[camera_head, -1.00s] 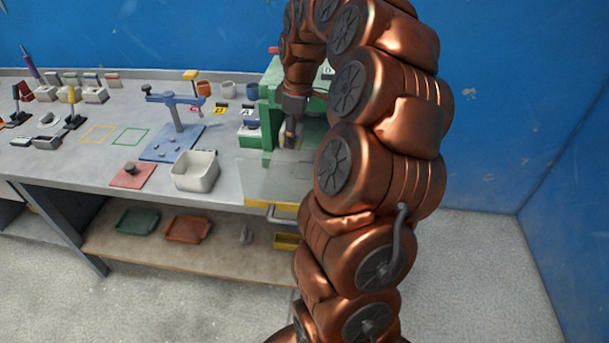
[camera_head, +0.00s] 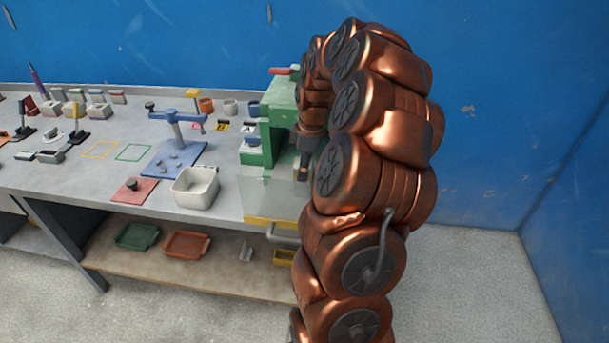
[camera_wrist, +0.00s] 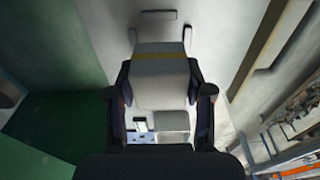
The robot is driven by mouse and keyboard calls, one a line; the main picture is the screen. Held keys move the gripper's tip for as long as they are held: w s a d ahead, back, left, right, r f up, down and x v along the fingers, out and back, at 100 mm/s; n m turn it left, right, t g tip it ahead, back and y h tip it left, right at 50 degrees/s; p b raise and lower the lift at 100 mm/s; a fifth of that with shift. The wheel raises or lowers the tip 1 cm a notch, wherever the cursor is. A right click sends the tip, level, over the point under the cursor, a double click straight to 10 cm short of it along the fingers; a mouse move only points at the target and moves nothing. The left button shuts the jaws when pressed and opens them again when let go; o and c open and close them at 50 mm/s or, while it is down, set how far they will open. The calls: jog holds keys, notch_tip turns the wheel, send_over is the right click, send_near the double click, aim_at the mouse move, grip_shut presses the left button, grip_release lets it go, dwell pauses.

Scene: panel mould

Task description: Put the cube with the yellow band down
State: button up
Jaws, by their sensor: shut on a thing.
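The cube with the yellow band (camera_wrist: 160,85) is pale grey, with the band running across it. It sits between the two fingers of my gripper (camera_wrist: 160,100) in the wrist view, and the gripper is shut on it. In the head view my gripper (camera_head: 303,170) points down beside the green machine (camera_head: 270,140), above the right end of the bench. The cube cannot be made out clearly there. I cannot tell whether the cube touches anything beneath it.
A clear panel (camera_head: 268,198) with a yellow lower edge stands at the machine's front. Left of it are a cream bin (camera_head: 195,187), a red plate (camera_head: 131,190) and a blue clamp plate (camera_head: 173,160). A green-outlined square (camera_head: 133,152) on the bench is empty.

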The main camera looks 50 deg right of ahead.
notch_tip(320, 180, down, 3)
jog(key=shift+f+p, duration=0.1)
jog(key=shift+p, duration=0.5)
jog(key=shift+f, duration=0.2)
jog(key=shift+f, duration=0.2)
jog(key=o, duration=1.3)
jog(key=shift+o, duration=0.2)
jog(key=r+b, duration=0.1)
jog(key=r, duration=0.3)
jog(key=s+r+b, duration=0.1)
jog(key=r, duration=0.3)
jog(key=r+b, duration=0.2)
jog(key=r, duration=0.2)
jog(key=shift+s+d+r, duration=0.15)
jog(key=shift+d, duration=0.2)
